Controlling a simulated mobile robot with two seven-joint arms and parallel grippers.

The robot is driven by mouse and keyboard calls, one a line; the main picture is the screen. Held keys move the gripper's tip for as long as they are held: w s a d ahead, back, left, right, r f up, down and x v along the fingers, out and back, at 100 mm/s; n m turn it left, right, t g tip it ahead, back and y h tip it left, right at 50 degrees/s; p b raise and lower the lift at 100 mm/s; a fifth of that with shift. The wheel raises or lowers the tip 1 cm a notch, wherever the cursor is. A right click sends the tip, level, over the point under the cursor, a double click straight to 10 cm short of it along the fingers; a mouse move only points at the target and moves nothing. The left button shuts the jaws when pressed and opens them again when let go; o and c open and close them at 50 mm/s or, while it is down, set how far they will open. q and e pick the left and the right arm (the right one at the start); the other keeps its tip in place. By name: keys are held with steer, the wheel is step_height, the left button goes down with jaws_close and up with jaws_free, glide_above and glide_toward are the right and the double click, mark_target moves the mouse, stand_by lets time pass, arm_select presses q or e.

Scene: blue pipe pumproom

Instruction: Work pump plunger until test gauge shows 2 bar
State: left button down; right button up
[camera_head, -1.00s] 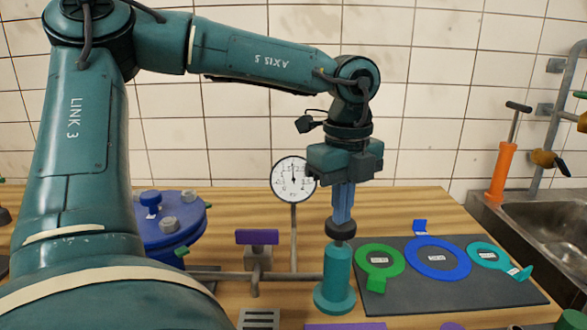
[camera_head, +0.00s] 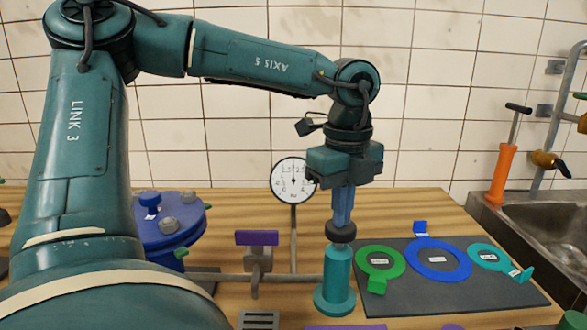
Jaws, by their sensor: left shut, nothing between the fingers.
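The hand pump (camera_head: 336,276) is a teal upright cylinder on a round base on the wooden table. Its black plunger knob (camera_head: 341,232) sits very low, just above the top of the cylinder. My left gripper (camera_head: 342,222) points straight down with its blue fingers shut and empty. The fingertips are right over the knob and appear to touch its top. The test gauge (camera_head: 294,182), a white round dial on a thin stem, stands left of the gripper. Its needle points roughly straight up, but the small figures are too blurred to read surely. My right gripper is out of view.
A dark mat (camera_head: 450,290) with a green ring (camera_head: 394,254), a blue ring (camera_head: 421,229) and a teal ring lies right of the pump. A blue lidded vessel (camera_head: 172,240) stands left. A grey pipe with a purple-handled valve (camera_head: 257,238) runs between. A sink (camera_head: 550,225) and orange pump (camera_head: 501,175) are far right.

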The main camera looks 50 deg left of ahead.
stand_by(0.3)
arm_select(q)
step_height(320, 180, up, 8)
steer(key=p, duration=0.5)
stand_by(0.7)
